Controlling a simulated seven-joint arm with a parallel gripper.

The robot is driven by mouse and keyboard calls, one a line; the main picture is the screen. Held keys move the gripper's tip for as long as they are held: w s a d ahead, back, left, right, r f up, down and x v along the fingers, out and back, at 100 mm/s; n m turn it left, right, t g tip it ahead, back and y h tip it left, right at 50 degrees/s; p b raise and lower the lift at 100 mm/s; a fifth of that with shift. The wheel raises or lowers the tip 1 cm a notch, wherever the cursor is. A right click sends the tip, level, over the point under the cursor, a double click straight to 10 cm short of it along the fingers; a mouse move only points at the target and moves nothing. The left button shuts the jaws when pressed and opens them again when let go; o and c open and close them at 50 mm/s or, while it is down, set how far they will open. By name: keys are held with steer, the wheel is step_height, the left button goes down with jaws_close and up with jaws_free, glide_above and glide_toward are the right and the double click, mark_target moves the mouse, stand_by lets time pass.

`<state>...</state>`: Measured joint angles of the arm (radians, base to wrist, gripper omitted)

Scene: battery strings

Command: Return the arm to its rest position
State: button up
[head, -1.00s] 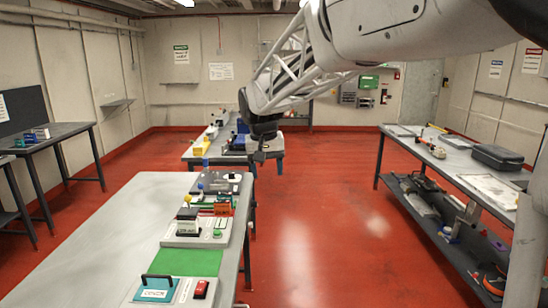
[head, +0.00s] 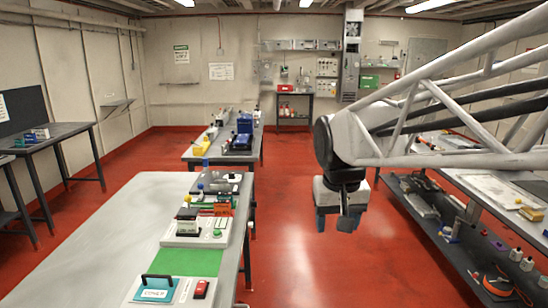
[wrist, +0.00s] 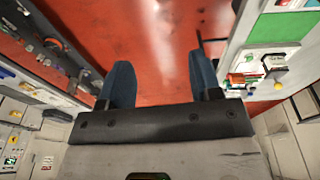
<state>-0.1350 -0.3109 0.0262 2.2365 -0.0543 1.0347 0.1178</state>
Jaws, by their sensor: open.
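My gripper (head: 336,222) hangs over the red floor, in the gap between the left workbench (head: 110,215) and the right workbench (head: 445,160). It points downward and touches nothing. In the wrist view my gripper (wrist: 158,85) shows two dark blue fingers set well apart, with only red floor between them. It is open and empty. My pale lattice arm reaches in from the right in the head view and covers part of the right bench.
The left bench carries a green mat (head: 188,262), a teal box with a black handle (head: 156,288) and a red switch (head: 201,289). A farther bench (head: 190,155) holds blue and yellow items. The right bench has a cluttered lower shelf. The floor (head: 290,265) between is clear.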

steer(key=s+d+f, duration=0.3)
steer(key=s+f, duration=0.1)
steer(key=s, duration=0.4)
steer(key=s+d+f, duration=0.3)
steer(key=s+f, duration=0.1)
steer(key=s, duration=0.5)
steer(key=shift+s+f+m+t, duration=0.15)
steer(key=shift+s+m+t, duration=0.15)
steer(key=shift+t, duration=0.1)
